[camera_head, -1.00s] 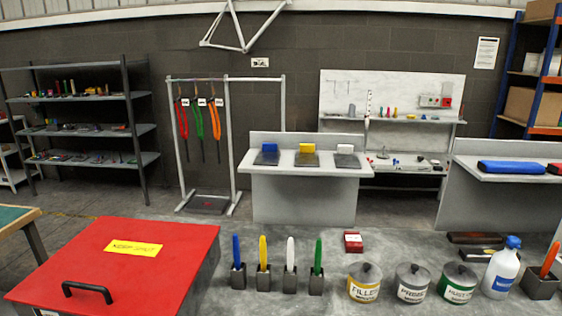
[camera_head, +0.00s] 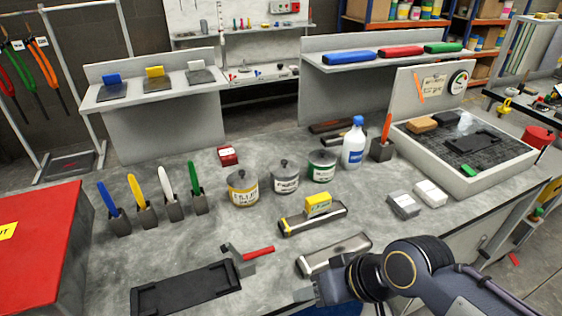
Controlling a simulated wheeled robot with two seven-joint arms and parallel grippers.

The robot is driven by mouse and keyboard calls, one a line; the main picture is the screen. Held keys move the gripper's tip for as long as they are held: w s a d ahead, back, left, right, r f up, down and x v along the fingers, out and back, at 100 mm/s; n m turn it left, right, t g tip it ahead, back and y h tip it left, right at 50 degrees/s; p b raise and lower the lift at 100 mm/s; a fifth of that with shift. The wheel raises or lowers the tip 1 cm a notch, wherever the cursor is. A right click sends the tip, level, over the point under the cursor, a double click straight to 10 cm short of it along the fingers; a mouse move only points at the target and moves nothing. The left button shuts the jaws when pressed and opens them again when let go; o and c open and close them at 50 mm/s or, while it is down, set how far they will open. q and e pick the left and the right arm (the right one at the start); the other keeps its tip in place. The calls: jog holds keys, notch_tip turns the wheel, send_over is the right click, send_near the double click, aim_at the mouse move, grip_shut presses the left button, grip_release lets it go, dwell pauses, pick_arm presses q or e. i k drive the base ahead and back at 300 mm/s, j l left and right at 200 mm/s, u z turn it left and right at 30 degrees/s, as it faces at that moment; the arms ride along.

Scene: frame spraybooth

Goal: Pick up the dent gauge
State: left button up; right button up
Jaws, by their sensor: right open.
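I cannot tell for sure which object is the dent gauge. Candidates on the grey bench are a long grey tool with a yellow block (camera_head: 318,204) on top, a plain grey bar-shaped tool (camera_head: 335,254) in front of it, and a grey-headed tool with a red handle (camera_head: 258,252) by the corner of a black tray (camera_head: 185,291). My right gripper (camera_head: 318,291) is low in the picture, just in front of the plain bar tool and apart from the red-handled tool. It is open; its fingers are small and partly hidden by my arm. My left gripper is not in view.
Behind stand labelled cans (camera_head: 284,178), a white bottle (camera_head: 354,146) and several upright coloured tools in holders (camera_head: 170,207). Light grey blocks (camera_head: 404,204) lie to the right, near a walled tray (camera_head: 480,180). A red lid (camera_head: 40,240) is at left. Bare bench lies left of centre.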

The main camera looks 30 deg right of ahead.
aim_at(320, 203)
jog(key=z, duration=1.25)
jog(key=i+l, duration=0.1)
jog(key=l, duration=0.55)
jog(key=l+u, duration=0.1)
jog(key=l, duration=0.5)
jog(key=i+l, duration=0.1)
jog(key=i, duration=0.45)
